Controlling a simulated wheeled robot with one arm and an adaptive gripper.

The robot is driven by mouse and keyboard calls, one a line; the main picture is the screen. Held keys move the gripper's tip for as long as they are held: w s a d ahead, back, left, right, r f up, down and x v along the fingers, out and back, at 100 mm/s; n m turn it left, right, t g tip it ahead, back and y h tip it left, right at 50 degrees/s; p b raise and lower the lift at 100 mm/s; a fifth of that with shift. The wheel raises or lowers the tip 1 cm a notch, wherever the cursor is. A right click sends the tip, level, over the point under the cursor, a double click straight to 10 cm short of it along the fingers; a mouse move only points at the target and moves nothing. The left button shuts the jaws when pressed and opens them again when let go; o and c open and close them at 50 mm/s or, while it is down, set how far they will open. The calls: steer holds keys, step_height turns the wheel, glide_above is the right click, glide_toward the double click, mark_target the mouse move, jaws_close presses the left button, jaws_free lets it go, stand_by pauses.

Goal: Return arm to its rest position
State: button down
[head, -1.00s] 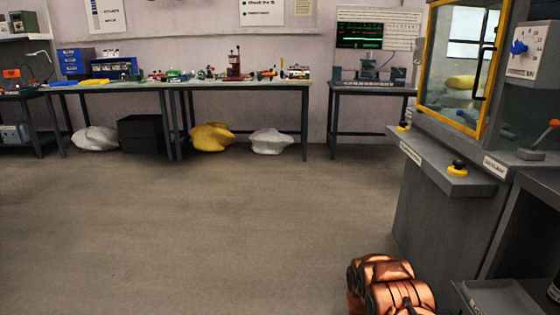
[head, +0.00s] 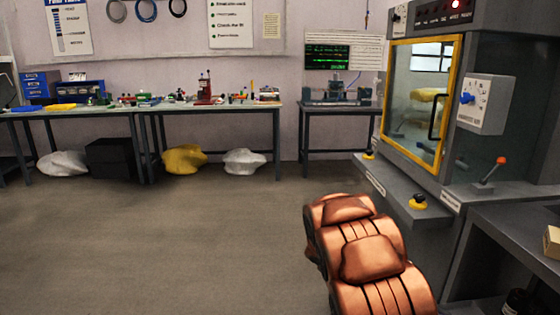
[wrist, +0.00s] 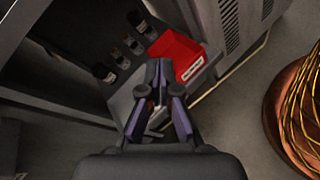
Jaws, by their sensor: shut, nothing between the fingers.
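My gripper (wrist: 158,75) shows in the wrist view with its fingertips together and nothing between them. It points down over a grey shelf area beside a red bin (wrist: 177,54) with a white label. My copper-coloured arm (head: 365,255) rises at the lower right of the head view, in front of the grey machine. My gripper itself is not visible in the head view.
The grey machine (head: 415,200) with a yellow-framed window (head: 422,95) stands close to my arm on the right. A lever (head: 492,170) stands out at its side. Long workbenches (head: 140,112) line the back wall. The floor (head: 190,230) at left and centre is clear.

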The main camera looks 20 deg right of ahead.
steer(key=s+a+r+m+t+y+p, duration=0.1)
steer(key=s+a+r+t+y+p, duration=0.1)
steer(key=a+r+p, duration=0.4)
steer(key=s+a+r+m+t+y+p, duration=0.1)
steer(key=s+a+r+t+y+p, duration=0.2)
steer(key=a+r, duration=0.7)
steer(key=s+a+r+m+t+y+p, duration=0.2)
steer(key=s+a+r+y+p, duration=0.3)
steer(key=a, duration=1.4)
steer(key=s+r+p, duration=0.3)
steer(key=r+p, duration=0.1)
steer(key=shift+t+y, duration=0.3)
steer(key=shift+t, duration=0.1)
